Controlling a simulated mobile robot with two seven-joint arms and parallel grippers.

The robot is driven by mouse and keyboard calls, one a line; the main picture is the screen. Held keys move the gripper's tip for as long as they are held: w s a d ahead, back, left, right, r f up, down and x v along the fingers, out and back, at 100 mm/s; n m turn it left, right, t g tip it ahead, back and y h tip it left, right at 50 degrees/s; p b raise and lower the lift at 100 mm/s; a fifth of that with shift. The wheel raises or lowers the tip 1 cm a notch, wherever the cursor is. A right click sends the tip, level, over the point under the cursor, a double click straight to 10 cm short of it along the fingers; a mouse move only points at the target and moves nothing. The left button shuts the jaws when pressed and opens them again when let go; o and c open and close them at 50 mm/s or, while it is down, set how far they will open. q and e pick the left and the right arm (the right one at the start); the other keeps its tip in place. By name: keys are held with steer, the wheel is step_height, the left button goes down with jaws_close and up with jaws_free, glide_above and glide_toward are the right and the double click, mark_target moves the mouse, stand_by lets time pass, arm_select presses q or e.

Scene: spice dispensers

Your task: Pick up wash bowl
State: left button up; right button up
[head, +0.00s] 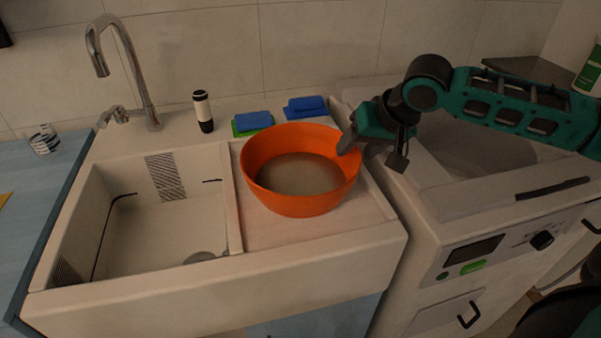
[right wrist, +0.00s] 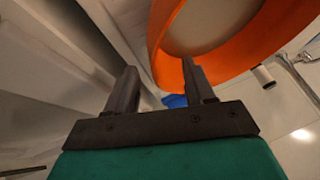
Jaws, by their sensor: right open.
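The wash bowl (head: 298,203) is a round orange bowl with a greyish-brown content or bottom. It stands upright on the board right of the sink basin in the head view. It also shows at the top of the right wrist view (right wrist: 166,67). My right gripper (head: 358,150) is at the bowl's right rim, open. In the right wrist view its two fingers (right wrist: 158,88) are apart, one finger overlapping the bowl's rim and the other outside it. Whether a finger touches the bowl I cannot tell. My left gripper is not in view.
The sink basin (head: 150,235) lies left of the bowl, with a tall faucet (head: 146,85) behind. A black-and-white bottle (head: 203,112) and blue and green sponges (head: 252,122) stand behind the bowl. A white appliance (head: 440,225) is close on the right.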

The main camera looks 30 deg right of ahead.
mark_target(348, 158)
steer(key=x, duration=0.5)
steer(key=shift+s+a+f+b, duration=0.1)
steer(key=shift+s+b, duration=0.05)
steer(key=shift+b, duration=0.25)
jaws_close()
stand_by(0.4)
